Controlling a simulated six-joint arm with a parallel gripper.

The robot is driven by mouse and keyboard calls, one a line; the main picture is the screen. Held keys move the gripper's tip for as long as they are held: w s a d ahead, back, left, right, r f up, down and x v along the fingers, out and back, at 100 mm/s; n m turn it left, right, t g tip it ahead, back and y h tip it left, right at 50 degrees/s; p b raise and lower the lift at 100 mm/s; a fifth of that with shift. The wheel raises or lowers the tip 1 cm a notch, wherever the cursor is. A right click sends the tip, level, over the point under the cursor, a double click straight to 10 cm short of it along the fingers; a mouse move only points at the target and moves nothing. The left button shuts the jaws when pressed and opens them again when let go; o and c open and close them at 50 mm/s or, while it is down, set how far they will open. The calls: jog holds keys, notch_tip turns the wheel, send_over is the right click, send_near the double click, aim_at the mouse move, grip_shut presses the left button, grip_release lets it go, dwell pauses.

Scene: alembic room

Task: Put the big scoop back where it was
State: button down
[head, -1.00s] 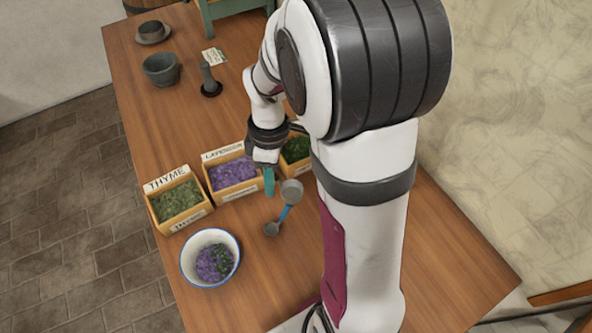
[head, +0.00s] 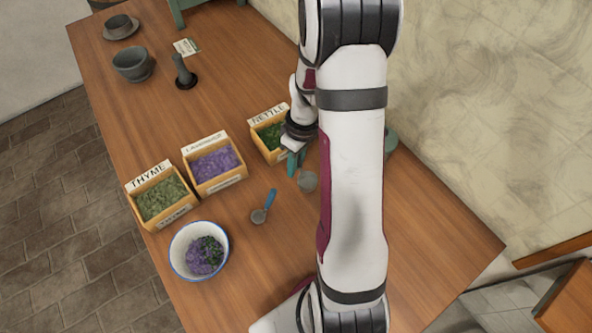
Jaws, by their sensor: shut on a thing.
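My gripper (head: 293,153) is shut on the big scoop, in front of the nettle box. The big scoop's round grey bowl (head: 307,181) shows just below and right of the jaws. Its handle is mostly hidden by the gripper, and I cannot tell the height of the bowl above the table. A smaller scoop (head: 259,215) with a blue handle lies on the table, left of and nearer than the big scoop.
Boxes of thyme (head: 160,198), lavender (head: 214,165) and nettle (head: 270,135) stand in a row. A white bowl (head: 176,262) holds purple and green herbs. A mortar (head: 132,65) and pestle (head: 182,75) stand farther back. A green thing (head: 391,141) is partly hidden behind my arm.

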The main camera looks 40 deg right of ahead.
aim_at(294, 181)
notch_tip(294, 181, down, 3)
jog(key=shift+f, duration=0.15)
jog(key=shift+f, duration=0.15)
jog(key=c, duration=0.8)
grip_release()
